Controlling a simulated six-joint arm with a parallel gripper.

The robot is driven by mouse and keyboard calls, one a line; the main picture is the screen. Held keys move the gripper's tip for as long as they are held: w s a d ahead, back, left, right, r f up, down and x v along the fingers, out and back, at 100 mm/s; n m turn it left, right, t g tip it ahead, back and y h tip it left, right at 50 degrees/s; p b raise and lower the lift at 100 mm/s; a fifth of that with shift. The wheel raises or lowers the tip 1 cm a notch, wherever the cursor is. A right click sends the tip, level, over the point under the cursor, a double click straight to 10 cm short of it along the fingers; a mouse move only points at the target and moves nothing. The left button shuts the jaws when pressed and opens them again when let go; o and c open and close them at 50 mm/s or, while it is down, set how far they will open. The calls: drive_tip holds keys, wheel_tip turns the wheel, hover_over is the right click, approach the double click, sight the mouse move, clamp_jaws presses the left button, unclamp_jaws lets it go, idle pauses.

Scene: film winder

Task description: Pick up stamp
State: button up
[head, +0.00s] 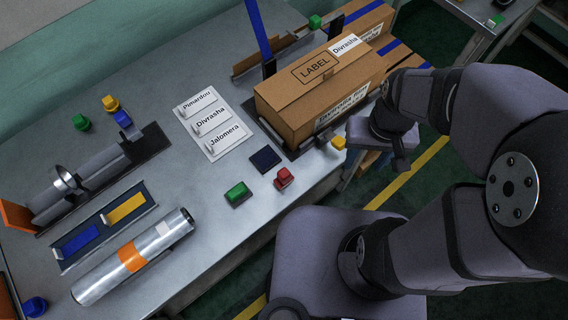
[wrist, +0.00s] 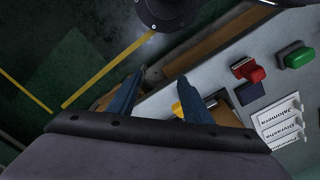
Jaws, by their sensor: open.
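I cannot tell for certain which object is the stamp. A small dark blue pad (head: 265,159) lies on the bench; it also shows in the wrist view (wrist: 249,93). White label plates (head: 210,122) with small upright parts, reading Pimardou, Divrasha and Jalomera, lie left of it; they show at the right of the wrist view (wrist: 284,125). My gripper (wrist: 157,85) is open, its two fingers apart with nothing held. It is off the bench edge beside the carton; its fingertips are not clear in the head view. A yellow knob (wrist: 177,109) shows beside the right finger.
A red button (head: 284,178) and a green button (head: 237,193) sit near the bench edge. A cardboard box (head: 285,95) stands behind the pad. A film roll (head: 135,257) and a winder (head: 90,180) occupy the left. Bare bench lies between.

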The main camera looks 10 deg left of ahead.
wheel_tip(320, 180, up, 14)
drive_tip(key=a+n+h+p, duration=0.1)
drive_tip(key=a+n+p, duration=0.25)
drive_tip(key=p, duration=1.05)
drive_tip(key=n+t+h+b, duration=0.2)
drive_tip(key=n+t+b, duration=0.1)
drive_tip(key=n, duration=1.9)
hover_over(282, 174)
drive_tip(key=f, duration=1.3)
drive_tip(key=shift+s+a, duration=0.4)
drive_tip(key=shift+s+a+f+n, duration=0.3)
drive_tip(key=shift+a+n, duration=0.05)
drive_tip(key=shift+n, duration=0.3)
drive_tip(key=shift+b+x, duration=0.55)
drive_tip(key=shift+x, duration=3.1)
clamp_jaws()
